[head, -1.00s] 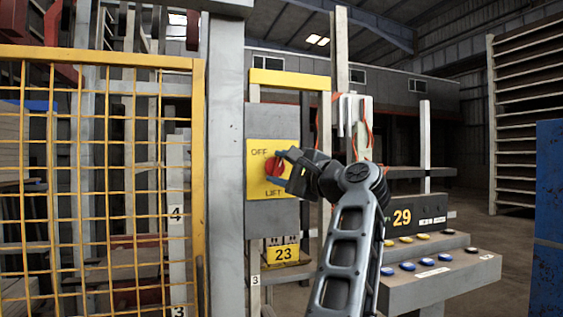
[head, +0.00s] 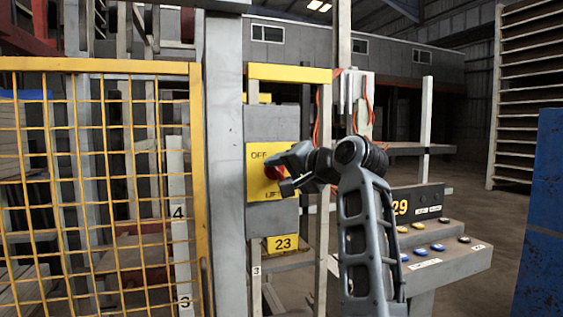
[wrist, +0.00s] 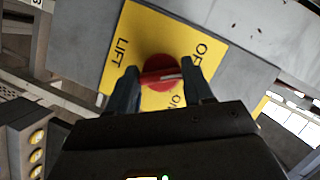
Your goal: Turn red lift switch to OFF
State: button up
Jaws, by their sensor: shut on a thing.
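The red lift switch (wrist: 158,70) is a round red knob with a raised grip bar, on a yellow plate (wrist: 187,25) lettered OFF, ON and LIFT. In the head view the yellow plate (head: 258,190) is on a grey box on a post, and the red knob (head: 271,172) is partly hidden behind my fingers. My gripper (wrist: 161,80) is shut on the knob, one finger at each end of its grip bar. The bar lies across the gap between the fingers, with a pale line along it. In the head view my gripper (head: 283,173) reaches the plate from the right.
A yellow mesh fence (head: 100,69) stands left of the grey post (head: 224,150). A console (head: 440,262) with yellow and blue buttons stands at the lower right, and a blue panel (head: 543,215) at the far right. A yellow 23 sign (head: 283,243) hangs below the box.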

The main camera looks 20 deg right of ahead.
jog(key=shift+n+g+h+p, duration=0.3)
jog(key=shift+n+p, duration=0.4)
jog(key=shift+n, duration=0.2)
jog(key=shift+f, duration=0.1)
jog(key=o, duration=1)
jog(key=shift+o, duration=0.2)
jog(key=b+v, duration=0.1)
jog(key=v, duration=0.6)
jog(key=shift+s+r, duration=0.2)
jog(key=shift+s, duration=0.2)
